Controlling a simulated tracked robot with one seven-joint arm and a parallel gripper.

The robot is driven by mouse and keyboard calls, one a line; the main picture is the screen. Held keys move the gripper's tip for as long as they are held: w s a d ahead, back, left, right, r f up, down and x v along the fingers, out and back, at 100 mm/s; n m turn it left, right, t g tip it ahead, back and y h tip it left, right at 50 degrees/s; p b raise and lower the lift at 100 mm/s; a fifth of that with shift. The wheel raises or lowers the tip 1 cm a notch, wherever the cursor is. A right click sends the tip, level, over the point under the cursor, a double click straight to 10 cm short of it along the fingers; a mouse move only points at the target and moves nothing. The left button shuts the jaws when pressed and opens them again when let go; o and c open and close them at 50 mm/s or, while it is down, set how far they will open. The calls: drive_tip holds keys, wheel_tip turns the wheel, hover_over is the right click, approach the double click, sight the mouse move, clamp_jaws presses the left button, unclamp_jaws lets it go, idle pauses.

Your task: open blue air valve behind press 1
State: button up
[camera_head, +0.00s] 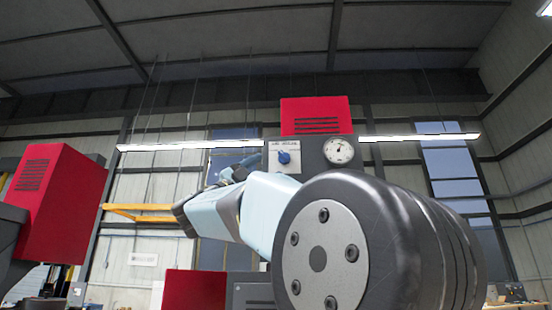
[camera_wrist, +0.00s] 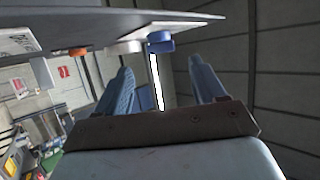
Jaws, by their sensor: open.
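The blue valve knob (camera_head: 284,157) sits on a white labelled plate (camera_head: 273,168) on the front of a dark grey panel, left of a round gauge. In the wrist view the blue knob (camera_wrist: 160,42) juts from the panel's underside edge, above the gap between my fingertips. My gripper (camera_wrist: 160,66) is open with nothing between its fingers. In the head view my gripper (camera_head: 236,172) is left of the knob and slightly lower, partly hidden by my arm. I see no contact between fingers and knob.
The round gauge (camera_head: 339,151) is right of the knob, and a red housing (camera_head: 315,115) stands above the panel. A red cabinet (camera_head: 60,202) stands at the left. A yellow beam (camera_head: 140,211) shows behind my arm. My arm hides the panel's lower part.

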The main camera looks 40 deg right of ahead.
sight(282, 157)
drive_tip(key=x, duration=0.6)
drive_tip(key=shift+d+r, duration=0.15)
